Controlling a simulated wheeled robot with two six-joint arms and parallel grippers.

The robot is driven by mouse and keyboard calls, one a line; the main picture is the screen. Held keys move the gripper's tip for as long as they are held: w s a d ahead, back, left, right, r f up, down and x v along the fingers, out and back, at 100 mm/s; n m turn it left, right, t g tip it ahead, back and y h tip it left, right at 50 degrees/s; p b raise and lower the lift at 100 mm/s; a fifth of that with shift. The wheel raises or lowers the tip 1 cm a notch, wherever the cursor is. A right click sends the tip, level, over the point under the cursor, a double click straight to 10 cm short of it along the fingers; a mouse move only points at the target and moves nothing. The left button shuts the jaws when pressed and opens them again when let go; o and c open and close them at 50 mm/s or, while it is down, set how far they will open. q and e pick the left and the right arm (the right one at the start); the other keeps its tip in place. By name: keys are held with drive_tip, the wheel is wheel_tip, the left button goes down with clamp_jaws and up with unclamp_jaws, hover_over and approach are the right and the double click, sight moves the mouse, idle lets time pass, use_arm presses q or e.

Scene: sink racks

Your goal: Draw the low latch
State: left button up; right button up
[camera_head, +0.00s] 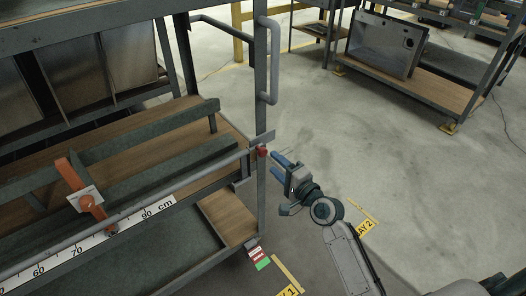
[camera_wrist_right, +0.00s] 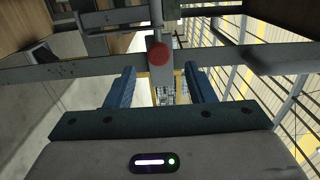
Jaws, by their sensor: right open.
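The low latch appears as a small red knob (camera_head: 262,152) on the rack's front corner post, at the end of a grey bar. In the right wrist view the red knob (camera_wrist_right: 159,54) shows round and close, above the gap between the fingers. My right gripper (camera_head: 278,166) is open and empty, just right of the post, its blue fingers pointing at the knob. The fingers also show in the right wrist view (camera_wrist_right: 159,88), one on each side below the knob, apart from it. My left gripper is not in view.
The rack's corner post (camera_head: 261,100) carries a grey handle (camera_head: 273,60). An orange lever (camera_head: 82,190) sits on the rail above a centimetre scale (camera_head: 105,232). Another rack (camera_head: 440,92) stands at the back right. The floor (camera_head: 400,170) between is clear.

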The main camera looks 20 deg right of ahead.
sight(264, 154)
drive_tip(key=x, duration=0.7)
drive_tip(key=shift+w+f, duration=0.15)
drive_tip(key=shift+f, duration=0.05)
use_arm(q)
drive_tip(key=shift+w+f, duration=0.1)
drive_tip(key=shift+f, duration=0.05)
